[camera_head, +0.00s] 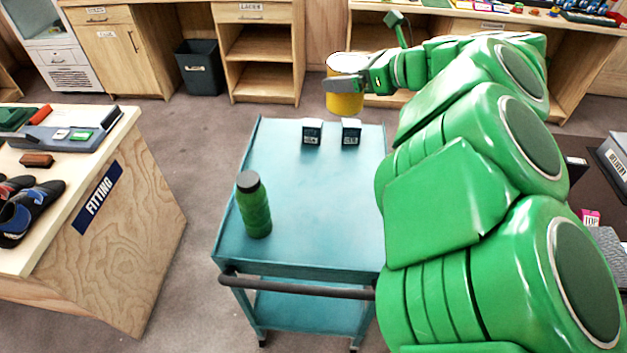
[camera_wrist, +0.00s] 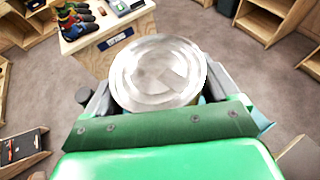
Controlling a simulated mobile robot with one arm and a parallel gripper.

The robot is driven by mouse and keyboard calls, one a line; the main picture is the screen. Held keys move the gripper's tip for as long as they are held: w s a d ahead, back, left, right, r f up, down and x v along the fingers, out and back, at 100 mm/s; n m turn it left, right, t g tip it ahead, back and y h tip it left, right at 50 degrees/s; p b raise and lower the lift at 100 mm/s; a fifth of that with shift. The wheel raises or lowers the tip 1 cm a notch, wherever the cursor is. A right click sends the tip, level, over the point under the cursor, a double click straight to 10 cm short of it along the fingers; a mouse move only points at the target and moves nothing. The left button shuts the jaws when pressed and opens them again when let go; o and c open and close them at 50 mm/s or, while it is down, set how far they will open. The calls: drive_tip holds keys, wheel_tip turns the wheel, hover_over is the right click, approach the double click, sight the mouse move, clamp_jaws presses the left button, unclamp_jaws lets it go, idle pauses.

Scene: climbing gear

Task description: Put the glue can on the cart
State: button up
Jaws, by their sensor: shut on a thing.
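The glue can is a yellow can (camera_head: 345,98) with a pale metal top, held in the air near the far right corner of the cart. In the wrist view its round silver lid (camera_wrist: 158,74) fills the space between the fingers. My gripper (camera_head: 350,84) is shut on the can. The cart (camera_head: 318,190) is teal with a flat top and a dark handle at its near side. Its top appears mostly hidden behind the can in the wrist view. My green arm reaches from the right over the cart's right edge.
On the cart stand a green bottle (camera_head: 253,205) at the near left and two small dark boxes (camera_head: 312,132) (camera_head: 351,131) near the far edge. The middle of the cart top is clear. A fitting counter (camera_head: 120,150) with shoes stands at the left. A dark bin (camera_head: 199,68) stands behind.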

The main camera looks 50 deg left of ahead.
drive_tip(key=shift+s+d+f+n+g, duration=0.15)
drive_tip(key=shift+s+n+g, duration=0.1)
drive_tip(key=shift+s, duration=0.2)
drive_tip(key=shift+s+f+n+g, duration=0.15)
drive_tip(key=shift+s+n+g, duration=0.1)
drive_tip(key=shift+s, duration=0.2)
drive_tip(key=shift+f, duration=12.85)
drive_tip(key=shift+w+f, duration=0.1)
drive_tip(key=o, duration=1.2)
drive_tip(key=shift+d, duration=0.1)
drive_tip(key=shift+r+v, duration=0.15)
drive_tip(key=shift+v, duration=2.85)
drive_tip(key=shift+r+v, duration=0.15)
drive_tip(key=shift+v, duration=2.8)
